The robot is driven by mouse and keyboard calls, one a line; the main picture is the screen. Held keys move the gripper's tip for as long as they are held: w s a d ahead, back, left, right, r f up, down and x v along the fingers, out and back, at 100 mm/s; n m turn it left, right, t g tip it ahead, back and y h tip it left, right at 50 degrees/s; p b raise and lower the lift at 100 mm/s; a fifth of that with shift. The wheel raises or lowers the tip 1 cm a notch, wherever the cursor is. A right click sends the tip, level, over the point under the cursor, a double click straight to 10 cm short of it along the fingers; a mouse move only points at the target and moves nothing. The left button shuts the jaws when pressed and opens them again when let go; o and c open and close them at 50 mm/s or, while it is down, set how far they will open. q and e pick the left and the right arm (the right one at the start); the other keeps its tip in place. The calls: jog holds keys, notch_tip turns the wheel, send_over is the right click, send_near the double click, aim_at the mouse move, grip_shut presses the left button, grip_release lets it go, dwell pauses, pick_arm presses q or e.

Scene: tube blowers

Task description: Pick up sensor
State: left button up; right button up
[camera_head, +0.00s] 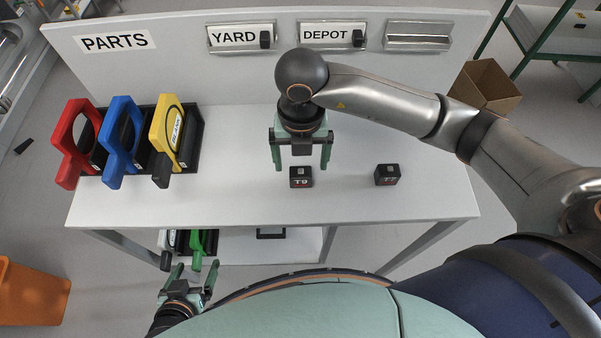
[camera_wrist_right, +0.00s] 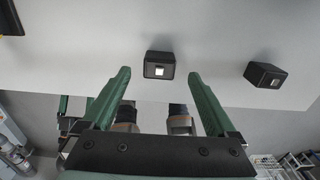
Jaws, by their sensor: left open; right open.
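Two small black boxes with a light square on top sit on the white table (camera_head: 240,205). The nearer-to-gripper box (camera_head: 301,178) bears the mark T9; the other box (camera_head: 387,175) stands to its right with reddish lettering I cannot read. Which one is the sensor is not marked. My right gripper (camera_head: 300,165) is open and empty, just behind and above the T9 box. In the right wrist view one box (camera_wrist_right: 159,65) shows between the fingertips and the other (camera_wrist_right: 265,75) lies to the right. My left gripper (camera_head: 195,272) is open and empty, low in front of the table.
Red (camera_head: 72,145), blue (camera_head: 119,140) and yellow (camera_head: 167,140) handled parts stand in black holders at the table's left. The back panel carries signs PARTS (camera_head: 118,41), YARD (camera_head: 240,37) and DEPOT (camera_head: 331,35). A lower shelf (camera_head: 270,248) holds more items. The table between the boxes is clear.

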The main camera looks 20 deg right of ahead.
aim_at(301, 172)
jog(key=shift+f+p, duration=0.35)
jog(key=shift+f, duration=2.4)
jog(key=c, duration=1.5)
